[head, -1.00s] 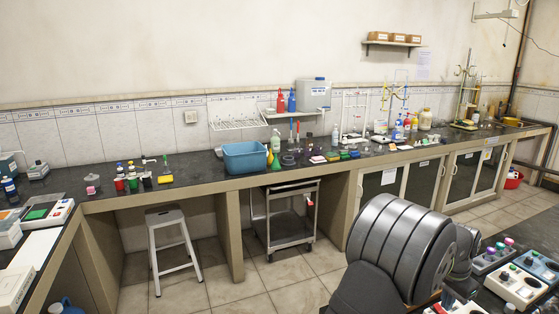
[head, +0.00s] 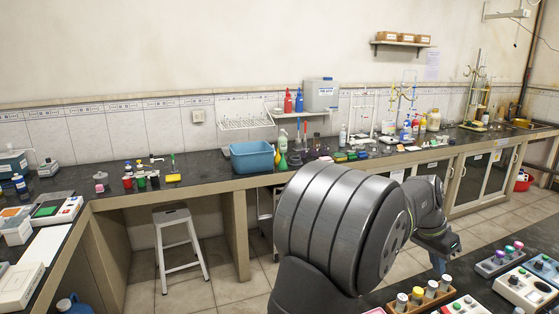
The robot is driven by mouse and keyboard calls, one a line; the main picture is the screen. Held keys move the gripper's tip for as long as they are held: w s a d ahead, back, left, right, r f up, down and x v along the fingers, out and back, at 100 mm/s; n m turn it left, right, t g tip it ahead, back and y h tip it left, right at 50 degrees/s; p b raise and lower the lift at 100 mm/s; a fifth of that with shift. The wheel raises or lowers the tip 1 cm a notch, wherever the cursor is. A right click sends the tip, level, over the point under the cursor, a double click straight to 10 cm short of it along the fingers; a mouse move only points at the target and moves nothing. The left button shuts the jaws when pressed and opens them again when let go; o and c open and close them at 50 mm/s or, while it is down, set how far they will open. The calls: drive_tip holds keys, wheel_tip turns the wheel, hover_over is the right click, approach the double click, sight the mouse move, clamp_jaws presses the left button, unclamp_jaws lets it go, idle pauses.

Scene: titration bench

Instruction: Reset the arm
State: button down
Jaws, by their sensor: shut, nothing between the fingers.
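My arm (head: 335,230) fills the lower middle of the head view as a large grey ribbed joint. A smaller grey link stands to its right. A slim bluish piece below that link looks like the end of my gripper (head: 438,263), pointing down, shut and empty. It is small and partly hidden by the arm.
Control boxes (head: 528,285) with coloured knobs stand at the lower right. The far bench holds a blue basin (head: 252,156), bottles and glassware. A white stool (head: 175,218) stands below it. Tiled floor lies open between the benches.

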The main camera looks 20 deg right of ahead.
drive_tip(key=shift+w+a+f+h, duration=0.2)
drive_tip(key=shift+a+f+h, duration=0.05)
drive_tip(key=shift+f+h, duration=0.1)
idle(0.3)
drive_tip(key=c, duration=1.8)
unclamp_jaws()
drive_tip(key=shift+w+a+r, duration=0.1)
drive_tip(key=shift+w+r, duration=0.05)
drive_tip(key=shift+r, duration=0.1)
drive_tip(key=o, duration=1.8)
drive_tip(key=w+a+r+t, duration=0.1)
drive_tip(key=w+a+r, duration=0.4)
drive_tip(key=a+r, duration=0.3)
wheel_tip(320, 180, up, 4)
drive_tip(key=shift+r+t, duration=0.1)
drive_tip(key=shift+t, duration=0.3)
drive_tip(key=x, duration=0.9)
drive_tip(key=shift+f, duration=0.35)
drive_tip(key=shift+r, duration=0.1)
drive_tip(key=v, duration=0.9)
drive_tip(key=shift+r, duration=0.4)
